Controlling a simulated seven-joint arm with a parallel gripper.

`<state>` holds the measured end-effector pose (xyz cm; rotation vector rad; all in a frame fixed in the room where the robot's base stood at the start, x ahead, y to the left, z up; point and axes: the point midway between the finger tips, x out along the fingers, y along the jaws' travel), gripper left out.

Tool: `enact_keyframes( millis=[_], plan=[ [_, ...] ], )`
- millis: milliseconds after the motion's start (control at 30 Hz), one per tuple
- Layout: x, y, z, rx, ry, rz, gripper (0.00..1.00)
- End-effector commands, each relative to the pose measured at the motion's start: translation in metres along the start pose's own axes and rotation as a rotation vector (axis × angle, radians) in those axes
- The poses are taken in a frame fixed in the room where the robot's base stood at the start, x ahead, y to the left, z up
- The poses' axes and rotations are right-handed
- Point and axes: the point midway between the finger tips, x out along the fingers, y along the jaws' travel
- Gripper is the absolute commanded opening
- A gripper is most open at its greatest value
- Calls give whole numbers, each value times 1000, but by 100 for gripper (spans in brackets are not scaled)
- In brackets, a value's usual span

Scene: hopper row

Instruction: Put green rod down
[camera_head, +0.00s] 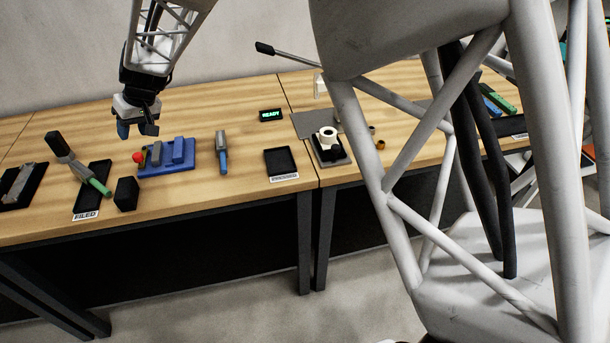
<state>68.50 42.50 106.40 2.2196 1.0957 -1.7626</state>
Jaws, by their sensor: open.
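A green rod-shaped piece (98,187) lies slanted at the black tray (80,206) labelled "FILED" on the left of the table. Its upper end meets a grey length (76,168) and a black block-like end (57,143); I cannot tell whether these are one piece. My gripper (137,131) is open and empty. It hangs above the table, up and to the right of the green piece and apart from it. In the picture it is just above the blue fixture (165,170), which has grey-blue blocks and a red ball knob (138,157).
A black block (126,193) stands right of the tray. A grey tool with a blue end (222,155) is right of the fixture. Another labelled black tray (281,162) is empty. A "READY" display (271,115) stands behind. My arm hides much of the right side.

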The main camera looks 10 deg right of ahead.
Motion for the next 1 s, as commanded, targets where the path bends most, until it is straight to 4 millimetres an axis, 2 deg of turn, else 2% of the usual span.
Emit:
enact_keyframes(
  millis=[33, 200, 367, 500, 700, 1000],
  plan=[
    [-23, 9, 13, 17, 4, 16, 45],
    [-85, 32, 59, 73, 5, 72, 45],
    [-137, 49, 108, 130, 4, 126, 45],
    [-176, 62, 156, 183, 3, 176, 45],
    [-222, 73, 228, 262, 3, 249, 45],
    [-269, 80, 342, 388, 3, 366, 45]
  ],
)
